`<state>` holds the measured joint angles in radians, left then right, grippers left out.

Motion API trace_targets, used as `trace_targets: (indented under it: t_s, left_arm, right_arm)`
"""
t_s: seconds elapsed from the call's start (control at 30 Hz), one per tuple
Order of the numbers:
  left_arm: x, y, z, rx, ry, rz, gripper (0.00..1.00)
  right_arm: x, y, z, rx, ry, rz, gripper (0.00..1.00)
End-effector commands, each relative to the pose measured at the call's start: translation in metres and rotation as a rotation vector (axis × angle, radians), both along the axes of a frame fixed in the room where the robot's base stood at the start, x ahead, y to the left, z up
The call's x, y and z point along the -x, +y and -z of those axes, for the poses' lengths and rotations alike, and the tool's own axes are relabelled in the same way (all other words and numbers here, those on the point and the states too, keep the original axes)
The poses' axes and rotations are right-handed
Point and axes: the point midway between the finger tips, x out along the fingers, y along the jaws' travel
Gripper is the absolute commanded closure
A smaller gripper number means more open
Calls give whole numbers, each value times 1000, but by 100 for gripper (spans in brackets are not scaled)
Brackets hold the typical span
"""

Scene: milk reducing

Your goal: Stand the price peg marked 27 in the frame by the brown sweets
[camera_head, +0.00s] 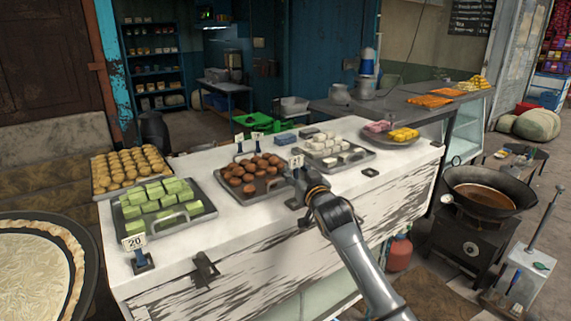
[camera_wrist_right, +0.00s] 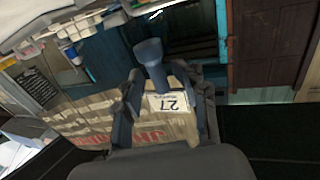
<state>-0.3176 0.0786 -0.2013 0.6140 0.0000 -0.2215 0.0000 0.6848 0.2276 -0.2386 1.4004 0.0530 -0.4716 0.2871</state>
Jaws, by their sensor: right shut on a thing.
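The brown sweets (camera_head: 249,174) lie on a dark metal tray (camera_head: 268,192) in the middle of the white counter. My right gripper (camera_head: 298,190) is at the tray's front right corner, above the counter's front edge. It is shut on the price peg, whose white card (camera_head: 296,161) stands above the fingers in the head view. In the right wrist view the card marked 27 (camera_wrist_right: 168,102) and the dark blue peg (camera_wrist_right: 150,62) show between the fingers (camera_wrist_right: 160,112). I cannot make out a frame by the brown sweets; the gripper may hide it. My left gripper is not in view.
A peg marked 20 (camera_head: 134,242) stands at the counter's front left, by the green sweets (camera_head: 158,203). White sweets (camera_head: 334,147) lie on a tray to the right. Small pegs (camera_head: 239,138) stand behind the brown sweets. A wok (camera_head: 489,193) stands right of the counter (camera_head: 260,222).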

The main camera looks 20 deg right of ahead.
Motion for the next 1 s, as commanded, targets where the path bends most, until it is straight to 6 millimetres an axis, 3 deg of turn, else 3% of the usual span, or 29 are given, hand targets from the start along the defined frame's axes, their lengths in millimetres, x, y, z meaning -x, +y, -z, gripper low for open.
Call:
trace_targets:
  t_s: [0.1,0.3,0.73,1.0]
  left_arm:
    - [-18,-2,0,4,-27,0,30]
    - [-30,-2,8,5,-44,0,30]
    - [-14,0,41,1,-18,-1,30]
    - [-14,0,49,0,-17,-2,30]
  right_arm:
    - [0,-3,3,1,0,5,91]
    - [0,-2,12,1,0,5,91]
    - [0,-2,46,2,0,4,91]
    - [0,-2,63,1,0,4,91]
